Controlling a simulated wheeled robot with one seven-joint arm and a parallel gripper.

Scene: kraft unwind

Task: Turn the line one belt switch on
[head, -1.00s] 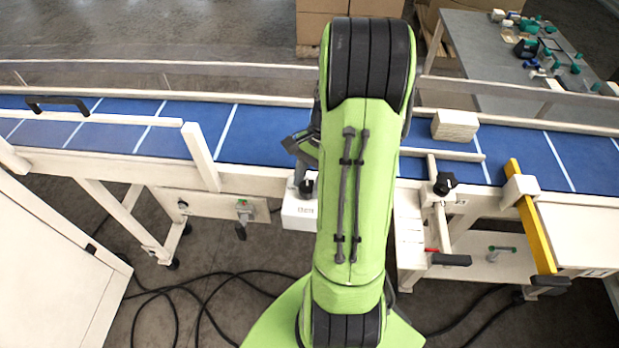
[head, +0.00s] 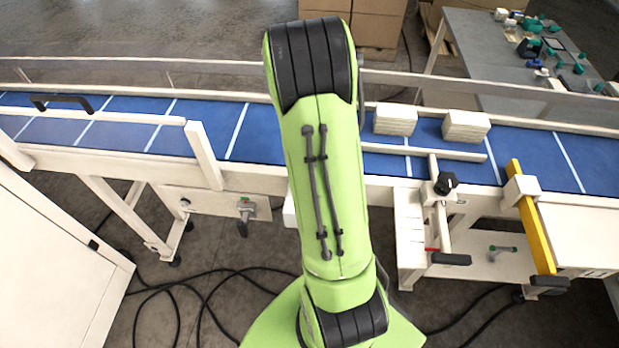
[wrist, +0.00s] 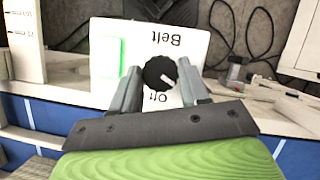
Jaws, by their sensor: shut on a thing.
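In the wrist view, the white belt switch box (wrist: 196,40) has an upside-down "Belt" label and a partly covered label that seems to read "Off". Its round black knob (wrist: 159,73) has a white pointer mark towards the right. A green lamp (wrist: 105,57) on the left of the box is lit. My gripper (wrist: 158,68) is shut on the knob, with one finger on each side. In the head view, only a sliver of the box (head: 289,211) shows beside my green arm, which hides the knob and gripper.
The blue conveyor belt (head: 262,136) runs across behind the box and carries two pale blocks, one left (head: 395,119) and one right (head: 466,126). A yellow bar (head: 533,225) and a clamp post (head: 443,215) stand at right. Black cables (head: 205,295) lie on the floor.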

